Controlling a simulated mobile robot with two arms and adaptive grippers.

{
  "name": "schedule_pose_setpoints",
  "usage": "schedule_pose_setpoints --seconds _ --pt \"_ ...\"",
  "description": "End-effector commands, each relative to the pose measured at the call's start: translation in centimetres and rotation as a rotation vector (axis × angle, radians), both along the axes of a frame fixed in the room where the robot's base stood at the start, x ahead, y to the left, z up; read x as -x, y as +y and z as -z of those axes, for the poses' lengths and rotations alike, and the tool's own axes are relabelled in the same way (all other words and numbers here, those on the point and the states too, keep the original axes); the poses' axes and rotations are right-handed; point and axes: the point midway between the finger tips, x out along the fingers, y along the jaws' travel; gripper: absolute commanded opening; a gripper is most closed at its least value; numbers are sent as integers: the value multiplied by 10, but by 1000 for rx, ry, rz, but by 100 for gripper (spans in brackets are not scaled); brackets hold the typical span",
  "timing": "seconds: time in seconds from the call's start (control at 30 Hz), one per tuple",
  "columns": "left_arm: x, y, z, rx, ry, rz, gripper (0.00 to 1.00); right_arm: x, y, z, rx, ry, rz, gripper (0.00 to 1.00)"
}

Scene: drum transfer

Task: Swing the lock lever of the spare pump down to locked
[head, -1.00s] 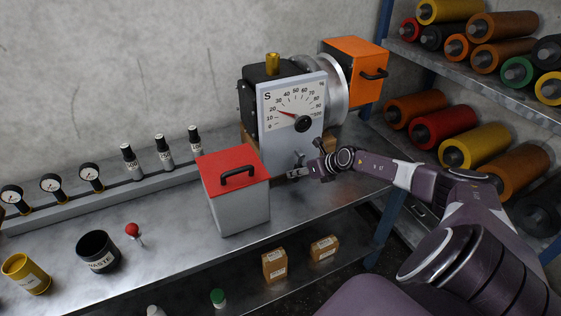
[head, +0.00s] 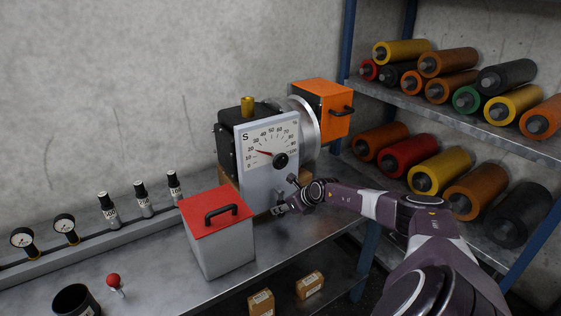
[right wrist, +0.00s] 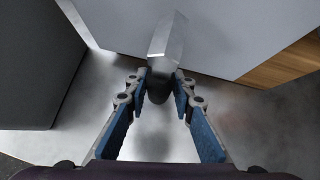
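The spare pump is the unit with the white dial panel (head: 252,192) marked S, on the bench in the head view. Its grey lock lever (right wrist: 166,45) shows in the right wrist view, sticking out from the pale panel with its dark rounded end toward me. My right gripper (right wrist: 161,84) has its two blue-padded fingers on either side of that end, with narrow gaps seeming to remain. In the head view my right gripper (head: 281,207) is at the panel's lower right and mostly hides the lever. My left gripper is out of view.
A grey box with a red lid (head: 218,240) stands close left of the pump. An orange box (head: 322,107) is on the pump's right side. Shelves with several coloured rollers (head: 440,170) stand at the right. A red-knobbed stick (head: 114,281) stands at the front left.

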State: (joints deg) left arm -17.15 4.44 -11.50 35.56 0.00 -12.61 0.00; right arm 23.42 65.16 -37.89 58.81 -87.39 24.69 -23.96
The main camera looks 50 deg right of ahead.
Motion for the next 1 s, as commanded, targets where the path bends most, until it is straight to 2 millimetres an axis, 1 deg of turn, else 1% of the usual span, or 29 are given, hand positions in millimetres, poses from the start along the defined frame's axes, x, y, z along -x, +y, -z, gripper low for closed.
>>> schedule_pose_setpoints --seconds 0.03,0.1,0.13,0.33,0.4,0.53,0.73,1.0 --pt "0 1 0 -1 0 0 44 -1 -2 -2 2 -4 3 29" --pt "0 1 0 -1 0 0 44 0 -2 -2 -1 -2 3 37" --pt "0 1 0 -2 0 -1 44 0 -1 -1 -1 -2 3 39" --pt "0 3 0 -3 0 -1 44 0 0 0 -4 1 4 39" --pt "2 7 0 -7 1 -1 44 1 -1 0 -4 2 4 39" --pt "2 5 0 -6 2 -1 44 6 -2 -4 -2 3 4 39" --pt "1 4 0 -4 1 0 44 24 1 -21 1 6 0 39" --pt "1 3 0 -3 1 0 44 55 3 -54 2 5 2 39"
